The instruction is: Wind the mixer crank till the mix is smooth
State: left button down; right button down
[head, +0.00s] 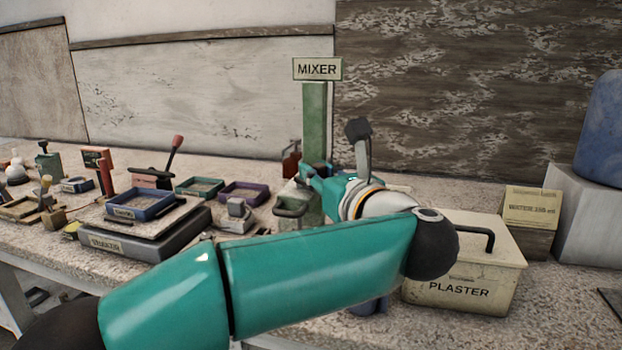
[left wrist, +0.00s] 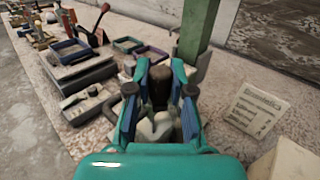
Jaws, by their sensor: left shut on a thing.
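The mixer has a green post (head: 314,125) with a MIXER sign (head: 317,69) on top; the post also shows in the left wrist view (left wrist: 196,30). My left gripper (head: 312,178) is at the foot of the post. In the left wrist view its blue-padded fingers (left wrist: 159,92) are shut on a dark brown upright knob, the crank handle (left wrist: 158,88). A pale part shows below the knob between the fingers. My arm and gripper hide most of the mixer's lower part, and the mix cannot be seen. My right gripper is not in view.
A cream PLASTER box (head: 460,292) stands right of my arm, with a printed card (head: 531,208) behind it. A grey shaker (head: 145,246) with a blue tray (head: 141,205) stands at left. Purple (head: 243,193) and green (head: 200,187) trays lie behind. The bench's front right is mostly clear.

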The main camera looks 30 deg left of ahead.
pick_arm(q)
jog(key=shift+w+d+r+n+g+y+p, duration=0.1)
jog(key=shift+w+n+g+y+p, duration=0.1)
jog(key=shift+w+n+g+y, duration=0.25)
jog(key=shift+w+d+n+g+y+p, duration=0.15)
jog(key=shift+n+g+y, duration=0.1)
jog(key=shift+n+g, duration=0.4)
jog(key=shift+w+a+n+g+y+p, duration=0.1)
jog(key=shift+w+n+g+y+p, duration=0.25)
jog(key=shift+n+g+p, duration=1.05)
jog(key=shift+w+d+n+g+y+p, duration=0.1)
jog(key=shift+w+n+g+p, duration=0.7)
jog(key=shift+g, duration=1.15)
jog(key=shift+w+a+n+g+y+p, duration=0.1)
jog(key=shift+w+n+g+y+p, duration=0.15)
jog(key=shift+n+g+p, duration=0.95)
jog(key=shift+m+g, duration=0.3)
jog(key=shift+g, duration=0.35)
jog(key=c, duration=1)
grip_release()
